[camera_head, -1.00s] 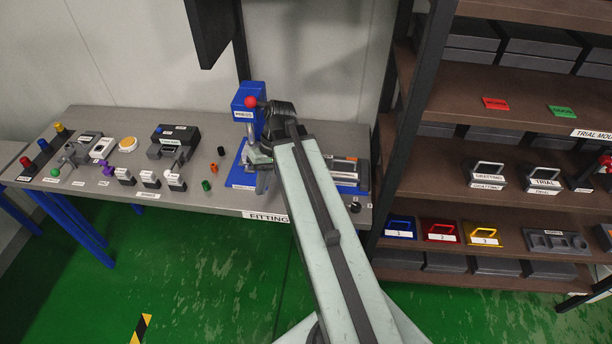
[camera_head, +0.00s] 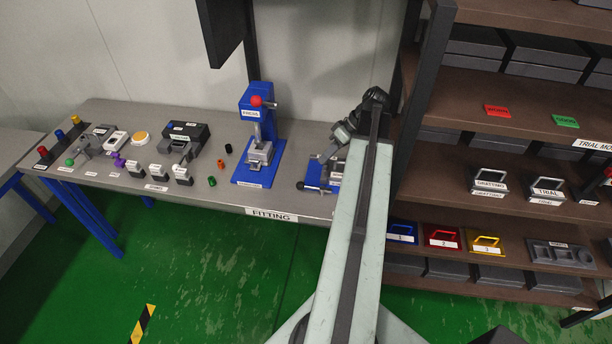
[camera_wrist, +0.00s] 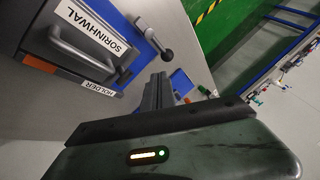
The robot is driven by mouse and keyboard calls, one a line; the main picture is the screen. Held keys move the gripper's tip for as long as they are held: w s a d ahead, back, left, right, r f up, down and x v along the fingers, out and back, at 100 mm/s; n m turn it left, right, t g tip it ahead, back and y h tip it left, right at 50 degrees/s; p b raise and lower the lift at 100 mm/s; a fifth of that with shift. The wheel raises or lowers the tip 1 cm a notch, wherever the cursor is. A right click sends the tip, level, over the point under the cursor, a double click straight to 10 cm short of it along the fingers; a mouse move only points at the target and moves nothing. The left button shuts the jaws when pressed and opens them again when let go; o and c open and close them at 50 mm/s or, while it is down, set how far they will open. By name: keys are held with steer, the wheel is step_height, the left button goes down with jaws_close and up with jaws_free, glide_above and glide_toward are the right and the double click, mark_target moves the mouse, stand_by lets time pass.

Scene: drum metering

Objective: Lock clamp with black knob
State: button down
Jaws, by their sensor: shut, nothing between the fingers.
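The clamp is on the holder fixture (camera_head: 313,184) at the right end of the fitting bench, partly hidden behind my arm in the head view. Its small black knob (camera_head: 300,186) shows at the fixture's left side. In the wrist view a lever with a black knob (camera_wrist: 167,55) sticks out beside a grey handled block (camera_wrist: 82,50) labelled SORINHWAL, on a base marked HOLDER. My gripper (camera_wrist: 157,90) is shut and empty, with its dark fingers pointing toward the fixture, apart from the knob in the picture. In the head view my gripper (camera_head: 328,156) is above the fixture.
A blue press (camera_head: 258,135) with a red knob stands left of the fixture. Small coloured cylinders (camera_head: 221,164) lie farther left on the bench (camera_head: 290,203). A shelf rack (camera_head: 480,207) with a dark upright stands close on the right.

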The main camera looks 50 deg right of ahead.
mark_target(314, 188)
steer(key=shift+d+f, duration=0.1)
steer(key=shift+f+b, duration=0.25)
steer(key=shift+b, duration=0.05)
steer(key=b+x, duration=0.7)
steer(key=x, duration=0.2)
steer(key=shift+f+b, duration=0.15)
steer(key=shift+b, duration=0.25)
steer(key=shift+w, duration=0.1)
